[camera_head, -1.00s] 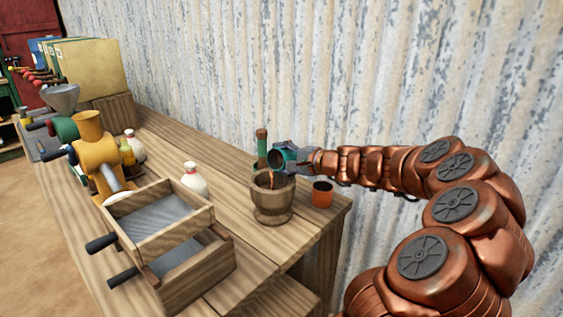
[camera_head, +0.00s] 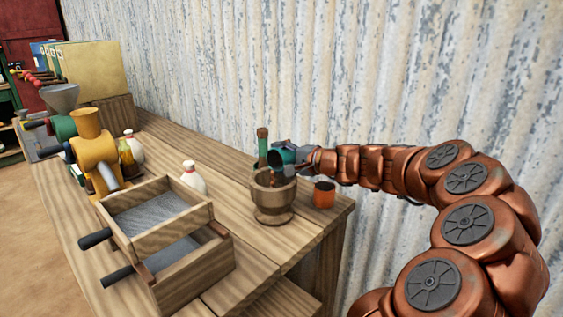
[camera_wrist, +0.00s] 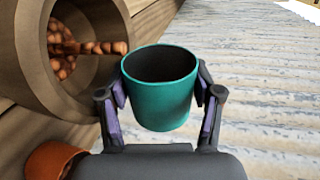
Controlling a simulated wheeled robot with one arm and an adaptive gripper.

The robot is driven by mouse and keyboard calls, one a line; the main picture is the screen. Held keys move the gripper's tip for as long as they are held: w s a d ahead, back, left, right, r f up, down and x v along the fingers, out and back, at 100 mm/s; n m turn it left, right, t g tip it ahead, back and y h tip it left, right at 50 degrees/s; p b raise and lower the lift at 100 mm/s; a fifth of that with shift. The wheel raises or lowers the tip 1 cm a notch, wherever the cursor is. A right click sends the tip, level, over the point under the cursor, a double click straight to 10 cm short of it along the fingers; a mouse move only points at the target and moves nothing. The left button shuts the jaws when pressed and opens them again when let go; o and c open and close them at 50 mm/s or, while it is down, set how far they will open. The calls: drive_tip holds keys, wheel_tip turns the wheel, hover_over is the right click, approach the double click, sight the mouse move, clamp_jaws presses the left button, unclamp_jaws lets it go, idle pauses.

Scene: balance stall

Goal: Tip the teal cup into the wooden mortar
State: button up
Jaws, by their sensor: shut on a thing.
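The teal cup (camera_wrist: 160,105) is held between the two fingers of my gripper (camera_wrist: 160,112) in the wrist view. No contents show inside its dark interior. In the head view the teal cup (camera_head: 278,162) is tilted on its side, its mouth over the wooden mortar (camera_head: 272,203). My gripper (camera_head: 297,156) is at the cup, just above and right of the mortar's rim. In the wrist view the mortar (camera_wrist: 38,70) shows brown round pieces (camera_wrist: 64,68) inside, with a row of them at its mouth near the cup's rim.
An orange cup (camera_head: 324,194) stands right of the mortar near the table's edge. A green bottle (camera_head: 262,145) is behind the mortar. A wooden sieve box (camera_head: 175,255) with dark handles stands front left. A white bottle (camera_head: 193,178) and a yellow grinder (camera_head: 95,150) stand farther left.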

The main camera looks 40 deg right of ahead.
drive_tip(key=shift+a+f+n+b, duration=0.15)
drive_tip(key=shift+n+b, duration=0.35)
drive_tip(key=shift+b, duration=0.7)
drive_tip(key=shift+s+a+r+n+h+b, duration=0.2)
drive_tip(key=shift+a+n+h+b, duration=0.5)
drive_tip(key=shift+b, duration=1.2)
drive_tip(key=shift+s+a+r+n+h+b, duration=0.2)
drive_tip(key=shift+n+b, duration=0.8)
drive_tip(key=shift+b, duration=0.9)
drive_tip(key=shift+w+a+r, duration=0.1)
drive_tip(key=shift+a+r, duration=0.05)
drive_tip(key=shift+a, duration=0.1)
drive_tip(key=shift+d, duration=0.15)
